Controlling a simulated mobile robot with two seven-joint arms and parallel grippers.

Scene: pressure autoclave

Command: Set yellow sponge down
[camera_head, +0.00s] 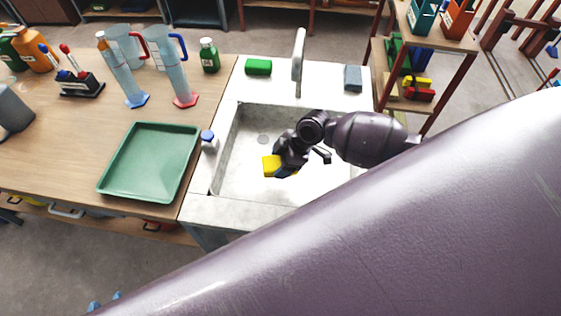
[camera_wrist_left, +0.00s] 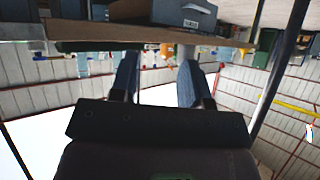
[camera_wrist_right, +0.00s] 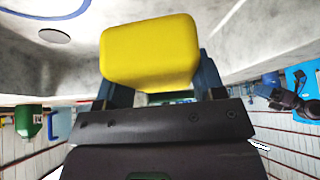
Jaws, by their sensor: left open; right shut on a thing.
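The yellow sponge (camera_head: 271,166) is in my right gripper (camera_head: 284,170), over the sink basin (camera_head: 232,175). In the right wrist view the sponge (camera_wrist_right: 150,52) sits between the fingers (camera_wrist_right: 160,90) and hides their tips. The basin floor and drain show behind it. How far the sponge is above the basin floor is hard to tell. My left gripper (camera_wrist_left: 157,82) is open and empty in the left wrist view, its two fingers apart. Only its blue fingertips (camera_head: 105,302) show at the bottom left of the head view, away from the sink.
A small blue-capped bottle (camera_head: 209,141) stands on the left rim. A green tray (camera_head: 150,160) and two cylinders (camera_head: 124,75) are on the wooden bench.

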